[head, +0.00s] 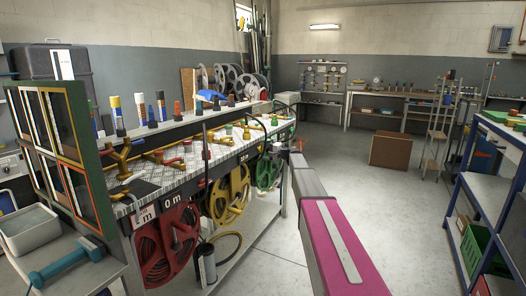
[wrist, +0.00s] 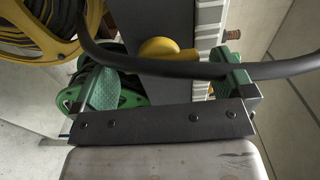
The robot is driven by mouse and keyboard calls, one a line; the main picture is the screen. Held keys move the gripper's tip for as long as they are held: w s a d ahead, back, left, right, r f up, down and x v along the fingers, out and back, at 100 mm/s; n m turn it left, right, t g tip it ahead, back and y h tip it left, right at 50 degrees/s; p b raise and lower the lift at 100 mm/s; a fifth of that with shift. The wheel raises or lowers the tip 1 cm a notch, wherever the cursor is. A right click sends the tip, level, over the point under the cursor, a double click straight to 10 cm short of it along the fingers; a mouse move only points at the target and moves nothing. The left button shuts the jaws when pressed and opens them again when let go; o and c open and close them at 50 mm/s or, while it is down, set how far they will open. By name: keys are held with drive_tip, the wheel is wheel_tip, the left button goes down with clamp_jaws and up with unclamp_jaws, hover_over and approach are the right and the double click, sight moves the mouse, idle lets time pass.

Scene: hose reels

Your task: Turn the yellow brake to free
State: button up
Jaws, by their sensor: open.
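A rounded yellow knob (wrist: 158,47), which looks like the yellow brake, sits at the top of the wrist view. It is ahead of my gripper (wrist: 166,80), between the lines of its two green-padded fingers. The fingers are wide apart with nothing held between them. A dark curved bar crosses the view, hides the knob's lower edge and overlaps the right finger; I cannot tell whether they touch. In the head view the yellow reel (head: 230,197) hangs below the bench between the red and green ones.
A green reel (wrist: 130,85) shows behind the left finger. The red reel (head: 168,245) hangs nearer on the bench front. Bottles and yellow valve fittings line the bench top (head: 185,178). The floor (head: 345,150) is clear right of the bench, up to a blue rack (head: 490,185).

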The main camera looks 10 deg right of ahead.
drive_tip(key=v, duration=0.9)
drive_tip(key=shift+s+d, duration=0.1)
drive_tip(key=shift+f, duration=0.1)
drive_tip(key=s+a+f+n+g+h, duration=0.25)
drive_tip(key=s+a+f, duration=0.35)
drive_tip(key=s+f, duration=0.45)
drive_tip(key=s+a+f+n+g+h, duration=0.1)
drive_tip(key=s+a+f+g+h, duration=0.45)
drive_tip(key=s, duration=0.75)
drive_tip(key=s+d+f+n+g+h, duration=0.1)
drive_tip(key=s+f+h, duration=0.2)
drive_tip(key=s, duration=1.1)
drive_tip(key=s+d+f+n+g+h, duration=0.1)
drive_tip(key=s+f, duration=0.6)
drive_tip(key=s, duration=0.7)
drive_tip(key=n+h, duration=0.1)
drive_tip(key=h, duration=0.1)
drive_tip(key=shift+d+g+h, duration=0.3)
drive_tip(key=shift+f+n, duration=0.15)
drive_tip(key=shift+n, duration=0.1)
drive_tip(key=shift+c, duration=0.3)
